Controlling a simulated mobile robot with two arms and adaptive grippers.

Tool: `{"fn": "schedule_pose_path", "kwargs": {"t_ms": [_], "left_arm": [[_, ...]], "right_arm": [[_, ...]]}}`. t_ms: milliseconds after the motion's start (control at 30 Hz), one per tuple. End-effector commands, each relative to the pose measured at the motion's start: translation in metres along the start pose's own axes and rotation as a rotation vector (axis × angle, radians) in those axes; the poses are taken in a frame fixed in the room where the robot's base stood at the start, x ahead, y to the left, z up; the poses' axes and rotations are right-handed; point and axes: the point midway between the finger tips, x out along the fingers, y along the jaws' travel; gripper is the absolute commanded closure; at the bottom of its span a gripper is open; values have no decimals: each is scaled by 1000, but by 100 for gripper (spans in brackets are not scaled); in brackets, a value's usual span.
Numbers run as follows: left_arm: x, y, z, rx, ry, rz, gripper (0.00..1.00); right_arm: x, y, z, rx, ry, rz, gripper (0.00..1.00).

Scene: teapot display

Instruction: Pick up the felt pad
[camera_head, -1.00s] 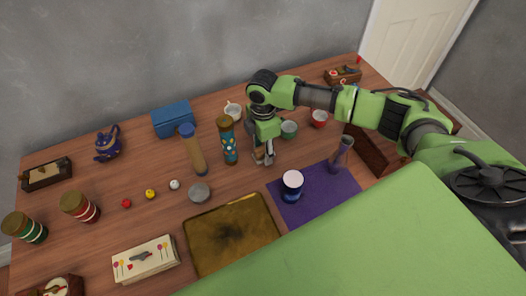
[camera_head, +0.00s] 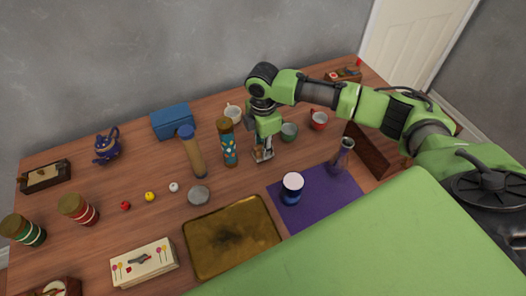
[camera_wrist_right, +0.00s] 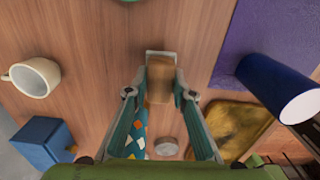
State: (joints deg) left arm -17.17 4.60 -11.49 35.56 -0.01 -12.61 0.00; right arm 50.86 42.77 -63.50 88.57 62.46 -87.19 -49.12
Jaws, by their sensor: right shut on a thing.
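The felt pad (camera_wrist_right: 160,80) appears to be the small tan block with a pale grey edge between my right fingers in the right wrist view. In the head view my right gripper (camera_head: 263,152) is low over the middle of the table, shut on the pad, which is mostly hidden there. The right wrist view shows the gripper (camera_wrist_right: 159,94) with a finger on each side of the pad. I cannot tell whether the pad touches the table. My left gripper is out of view.
A blue jar with a white top (camera_head: 292,188) stands on a purple mat (camera_head: 325,204). A brass-coloured tray (camera_head: 205,262) lies in front.

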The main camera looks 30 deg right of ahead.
Motion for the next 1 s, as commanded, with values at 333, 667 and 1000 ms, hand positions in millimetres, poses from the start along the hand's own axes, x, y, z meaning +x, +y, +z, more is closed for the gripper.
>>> {"fn": "schedule_pose_path", "kwargs": {"t_ms": [333, 667, 1000], "left_arm": [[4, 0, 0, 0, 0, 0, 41], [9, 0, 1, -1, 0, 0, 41], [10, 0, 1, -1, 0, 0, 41]], "right_arm": [[-62, -45, -10, -3, 1, 4, 98], [-91, -105, -22, -2, -1, 2, 98], [-104, -135, -28, 1, -1, 1, 98]]}}
